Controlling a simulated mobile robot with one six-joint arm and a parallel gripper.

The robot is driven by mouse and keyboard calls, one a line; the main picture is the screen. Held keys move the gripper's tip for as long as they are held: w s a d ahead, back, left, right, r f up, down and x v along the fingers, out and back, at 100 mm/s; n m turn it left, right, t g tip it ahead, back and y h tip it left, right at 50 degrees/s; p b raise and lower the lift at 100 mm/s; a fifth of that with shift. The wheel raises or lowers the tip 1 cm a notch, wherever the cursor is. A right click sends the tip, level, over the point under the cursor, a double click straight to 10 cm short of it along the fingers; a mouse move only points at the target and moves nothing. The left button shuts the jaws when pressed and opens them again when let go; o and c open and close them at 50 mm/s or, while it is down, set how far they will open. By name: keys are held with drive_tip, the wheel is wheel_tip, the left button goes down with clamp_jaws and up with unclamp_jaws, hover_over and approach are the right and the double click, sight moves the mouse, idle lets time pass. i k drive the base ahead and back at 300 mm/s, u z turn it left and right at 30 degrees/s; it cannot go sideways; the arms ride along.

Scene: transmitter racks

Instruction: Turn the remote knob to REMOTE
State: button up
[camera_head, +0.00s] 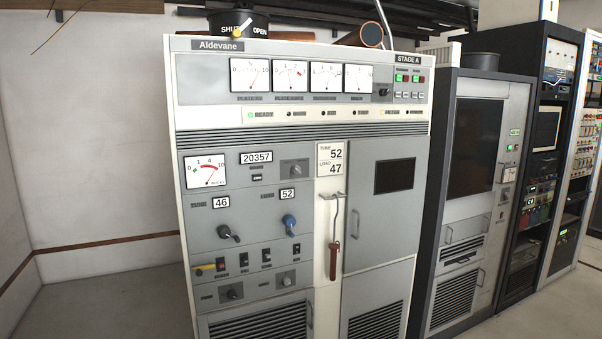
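A grey transmitter cabinet (386,218) marked "Aldevane" and "STAGE A" stands in the middle. Several rotary knobs are on its front. One dark knob (383,91) is at the upper right, beside lit green indicators. Another dark knob (294,171) is right of the 20357 counter. Two small dark knobs sit low, at left (232,292) and at right (286,281). Their labels are too small to read, so I cannot tell which is the remote knob or where it points. My gripper is not in view.
A larger black knob (229,234) and a blue knob (289,222) sit below counters 46 and 52. A yellow-handled lever (205,267) is at lower left. A red-brown handle (334,259) hangs at the middle. More racks (468,210) stand at right. Floor at left (105,295) is clear.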

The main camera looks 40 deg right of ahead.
sight(295, 168)
drive_tip(key=i, duration=0.85)
drive_tip(key=u, duration=0.05)
